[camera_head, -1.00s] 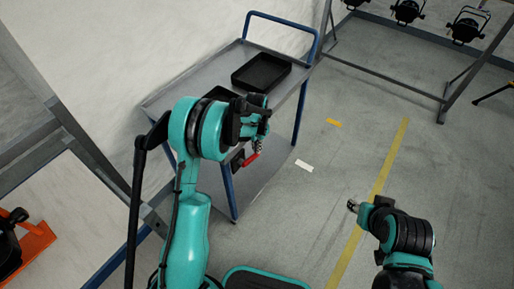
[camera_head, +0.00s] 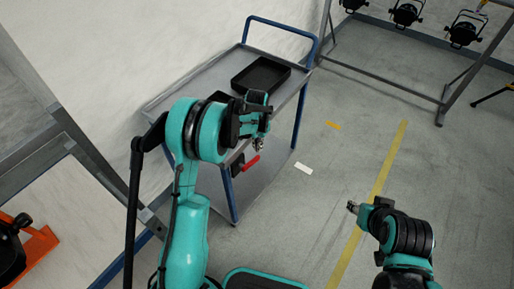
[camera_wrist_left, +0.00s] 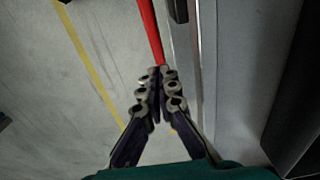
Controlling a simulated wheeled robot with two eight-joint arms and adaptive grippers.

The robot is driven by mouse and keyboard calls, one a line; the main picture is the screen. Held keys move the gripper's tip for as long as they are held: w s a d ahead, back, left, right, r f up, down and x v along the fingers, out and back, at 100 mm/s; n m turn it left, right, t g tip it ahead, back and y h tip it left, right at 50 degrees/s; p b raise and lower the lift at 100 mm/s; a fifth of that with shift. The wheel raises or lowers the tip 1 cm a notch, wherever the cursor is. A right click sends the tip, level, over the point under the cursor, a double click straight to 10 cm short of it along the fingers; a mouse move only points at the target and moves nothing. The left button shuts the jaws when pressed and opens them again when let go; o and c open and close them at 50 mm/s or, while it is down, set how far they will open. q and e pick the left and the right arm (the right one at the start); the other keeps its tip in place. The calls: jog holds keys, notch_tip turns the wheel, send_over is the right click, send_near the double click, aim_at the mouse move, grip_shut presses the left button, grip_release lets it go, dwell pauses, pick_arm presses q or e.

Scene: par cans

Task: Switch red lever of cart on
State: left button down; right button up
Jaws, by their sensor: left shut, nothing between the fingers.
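The red lever (camera_head: 251,163) sits on a black mount at the near side of the blue-framed grey cart (camera_head: 176,97), pointing up and right in the head view. In the left wrist view, the lever (camera_wrist_left: 151,33) is a red bar running from the top edge down to my fingertips. My left gripper (camera_head: 260,146) is just above the lever in the head view. Its fingertips (camera_wrist_left: 161,72) are together and empty, at the lever's near end; I cannot tell whether they touch it. My right gripper (camera_head: 352,206) is low at right, away from the cart; its opening is too small to judge.
A black tray (camera_head: 261,75) lies on the cart's top shelf. A blue handle rises at the cart's far end. A metal frame with black lamps (camera_head: 464,28) stands at the back right. An orange thing (camera_head: 38,243) is at far left.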

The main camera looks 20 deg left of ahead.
pick_arm(q)
notch_tip(320, 180, up, 12)
jog(key=w+p, duration=0.1)
jog(key=p, duration=0.2)
jog(key=shift+d+p, duration=0.25)
jog(key=shift+p, duration=0.15)
pick_arm(e)
jog(key=r, duration=0.4)
jog(key=shift+w+r, duration=0.2)
jog(key=shift+r, duration=0.05)
pick_arm(q)
jog(key=shift+w, duration=0.15)
